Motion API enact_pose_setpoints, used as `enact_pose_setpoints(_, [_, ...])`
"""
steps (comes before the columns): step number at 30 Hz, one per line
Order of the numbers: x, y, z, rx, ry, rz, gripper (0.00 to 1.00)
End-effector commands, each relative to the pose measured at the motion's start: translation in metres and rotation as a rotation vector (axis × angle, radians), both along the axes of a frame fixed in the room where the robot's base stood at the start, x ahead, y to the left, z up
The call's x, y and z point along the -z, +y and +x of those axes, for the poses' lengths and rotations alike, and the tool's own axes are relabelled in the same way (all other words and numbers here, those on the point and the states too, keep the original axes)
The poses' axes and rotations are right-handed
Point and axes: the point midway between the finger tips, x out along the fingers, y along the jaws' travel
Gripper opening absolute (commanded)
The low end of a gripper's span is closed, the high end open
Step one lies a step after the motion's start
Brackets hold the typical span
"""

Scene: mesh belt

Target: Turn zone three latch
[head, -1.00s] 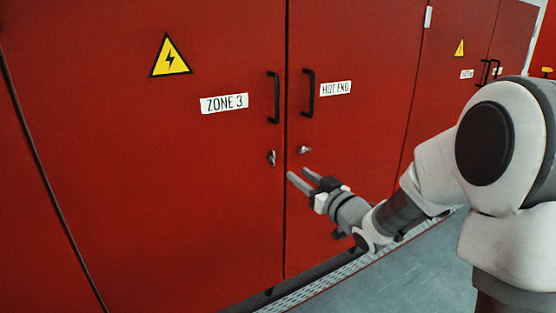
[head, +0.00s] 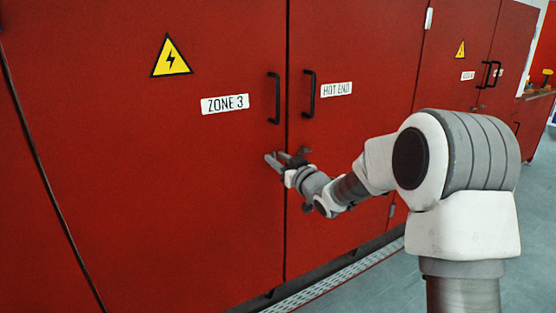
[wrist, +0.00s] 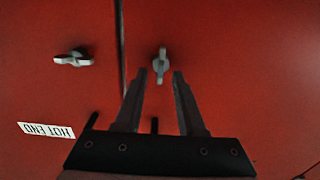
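The zone three latch (wrist: 160,65) is a small silver turn handle on the red door marked ZONE 3 (head: 225,103). In the wrist view it stands upright; in the head view my gripper covers it. My gripper (head: 274,160) is at the door below the black pull handle (head: 274,98). In the wrist view my gripper (wrist: 160,74) is open, with one dark finger on each side of the latch's lower end. The fingers appear apart from the latch; how deep they reach around it is hard to tell.
A second silver latch (wrist: 72,59), lying sideways, is on the neighbouring HOT END door (head: 336,89), beyond a narrow door seam. That door has its own black pull handle (head: 308,94). A perforated strip (head: 330,285) runs along the cabinet foot, with grey floor clear beside it.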

Motion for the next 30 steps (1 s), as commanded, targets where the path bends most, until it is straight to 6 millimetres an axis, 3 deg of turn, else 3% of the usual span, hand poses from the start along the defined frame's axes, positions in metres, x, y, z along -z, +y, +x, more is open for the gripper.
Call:
enact_pose_setpoints(2, [0.0,-0.0001,-0.0001,0.0,0.0,0.0,0.39])
enact_pose_setpoints(9, [0.0002,-0.0001,-0.0003,0.0,0.0,0.0,0.0])
enact_pose_setpoints(30, [0.0062,-0.0006,-0.0008,0.0,0.037,0.031,0.0])
